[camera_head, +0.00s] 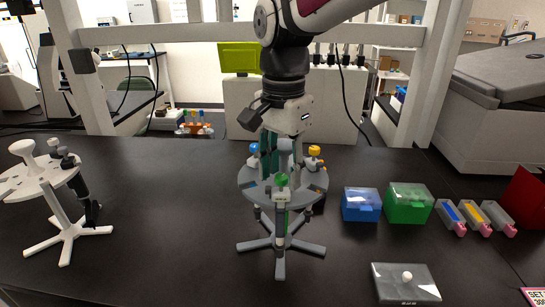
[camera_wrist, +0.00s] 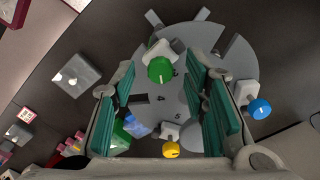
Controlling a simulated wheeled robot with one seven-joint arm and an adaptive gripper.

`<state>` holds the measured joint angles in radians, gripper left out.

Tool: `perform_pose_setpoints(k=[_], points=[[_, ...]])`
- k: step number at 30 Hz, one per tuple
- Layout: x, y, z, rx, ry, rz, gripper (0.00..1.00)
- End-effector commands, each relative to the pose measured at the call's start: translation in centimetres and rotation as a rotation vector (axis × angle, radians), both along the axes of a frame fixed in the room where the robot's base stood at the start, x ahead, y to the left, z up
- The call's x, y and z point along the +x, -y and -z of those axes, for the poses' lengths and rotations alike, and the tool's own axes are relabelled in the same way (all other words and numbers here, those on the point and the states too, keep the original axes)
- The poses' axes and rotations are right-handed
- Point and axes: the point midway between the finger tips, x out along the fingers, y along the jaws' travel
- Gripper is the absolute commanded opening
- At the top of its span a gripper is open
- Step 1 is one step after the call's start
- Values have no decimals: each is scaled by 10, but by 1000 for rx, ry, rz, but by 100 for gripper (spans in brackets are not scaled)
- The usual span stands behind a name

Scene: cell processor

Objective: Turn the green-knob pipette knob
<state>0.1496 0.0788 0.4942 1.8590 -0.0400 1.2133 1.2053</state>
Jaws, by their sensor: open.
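The green-knob pipette (camera_head: 281,197) hangs upright at the front of a grey round stand (camera_head: 250,187) on the black table. Its green knob (camera_wrist: 160,69) shows in the wrist view, between the far ends of my fingers and apart from them. My gripper (camera_head: 272,150) is above the stand, pointing down, open and empty. Its teal finger pads (camera_wrist: 165,100) stand on both sides of the stand's top in the wrist view. A blue-knob pipette (camera_head: 254,150) and a yellow-knob pipette (camera_head: 314,152) hang on the same stand, behind the green one.
A white stand (camera_head: 40,185) with a dark pipette is at the left. A blue box (camera_head: 361,204), a green box (camera_head: 408,203) and small pink-tipped holders (camera_head: 452,217) are at the right. A grey tray (camera_head: 405,286) lies front right.

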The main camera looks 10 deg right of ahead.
Motion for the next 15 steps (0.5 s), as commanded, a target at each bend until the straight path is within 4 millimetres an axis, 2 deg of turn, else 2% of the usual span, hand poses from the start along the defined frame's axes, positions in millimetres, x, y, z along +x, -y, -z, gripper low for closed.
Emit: perform_pose_setpoints(k=[4,7,15], points=[[0,0,-4,0,1,0,41],[1,0,-14,0,3,0,41],[1,-1,-68,1,4,-1,41]])
